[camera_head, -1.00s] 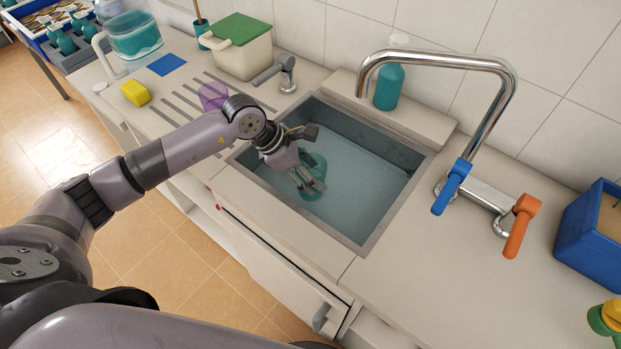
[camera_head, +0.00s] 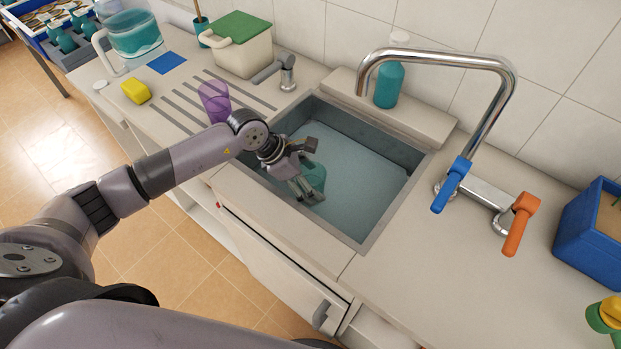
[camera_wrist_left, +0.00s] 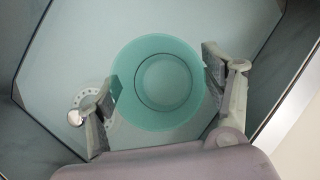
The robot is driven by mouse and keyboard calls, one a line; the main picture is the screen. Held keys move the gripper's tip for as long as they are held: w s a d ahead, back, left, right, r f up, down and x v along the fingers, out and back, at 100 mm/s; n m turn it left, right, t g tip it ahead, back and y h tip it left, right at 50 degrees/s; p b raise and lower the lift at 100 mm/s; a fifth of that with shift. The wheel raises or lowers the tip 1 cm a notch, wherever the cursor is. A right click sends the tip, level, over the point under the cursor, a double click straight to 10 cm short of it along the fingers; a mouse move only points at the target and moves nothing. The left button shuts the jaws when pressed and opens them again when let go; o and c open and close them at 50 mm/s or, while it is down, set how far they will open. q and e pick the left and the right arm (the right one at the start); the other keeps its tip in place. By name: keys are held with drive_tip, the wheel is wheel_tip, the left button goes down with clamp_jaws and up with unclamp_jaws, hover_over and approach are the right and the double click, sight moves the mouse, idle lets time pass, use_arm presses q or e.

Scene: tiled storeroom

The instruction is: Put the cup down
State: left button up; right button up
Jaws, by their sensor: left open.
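A teal cup (camera_head: 315,177) stands in the sink near its left side, partly hidden behind my left gripper (camera_head: 308,194). In the left wrist view the teal cup (camera_wrist_left: 160,84) shows as a round shape between the two spread fingers of my left gripper (camera_wrist_left: 157,90). The left finger overlaps the cup's edge in that view, and I cannot tell whether either finger touches it. A purple see-through cup (camera_head: 213,101) stands on the grooved drainboard, behind my left arm. My right gripper does not show.
The sink (camera_head: 372,187) has a raised rim, and its right part is clear. A tall faucet (camera_head: 487,69) with blue and orange handles stands at the right. A teal bottle (camera_head: 389,86) is behind the sink. A yellow sponge (camera_head: 135,91) lies on the drainboard.

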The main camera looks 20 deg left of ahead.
use_arm(q)
drive_tip(key=shift+r, duration=0.1)
drive_tip(key=shift+r, duration=0.2)
drive_tip(key=b+v, duration=0.2)
drive_tip(key=v, duration=1)
drive_tip(key=shift+f, duration=0.15)
